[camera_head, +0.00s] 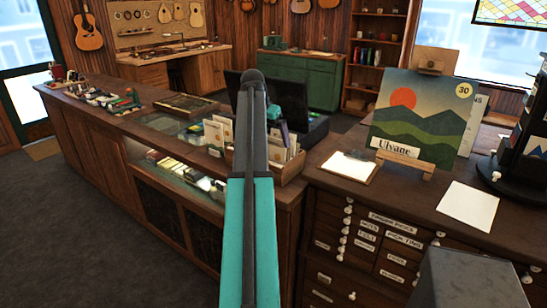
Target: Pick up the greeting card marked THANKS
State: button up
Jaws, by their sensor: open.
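Several cream greeting cards (214,138) stand upright in a wooden holder (283,175) near the counter's corner. My arm crosses in front of the holder and hides its middle. Small coloured marks show on the cards, but I cannot read THANKS on any of them. My teal and dark grey arm rises from the bottom edge through the middle of the view. My gripper is not in view.
An album print (425,115) stands on a wooden easel, partly hiding a white sheet behind it. A clipboard (349,167) and a blank paper (468,205) lie on the right counter. A dark monitor (290,97) stands behind the cards. Open floor (70,235) lies at left.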

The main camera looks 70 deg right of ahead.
aim_at(273, 144)
jog(key=shift+p+x, duration=1.05)
jog(key=shift+x, duration=1.5)
jog(key=shift+s+a, duration=0.1)
jog(key=shift+a, duration=0.05)
jog(key=c, duration=0.7)
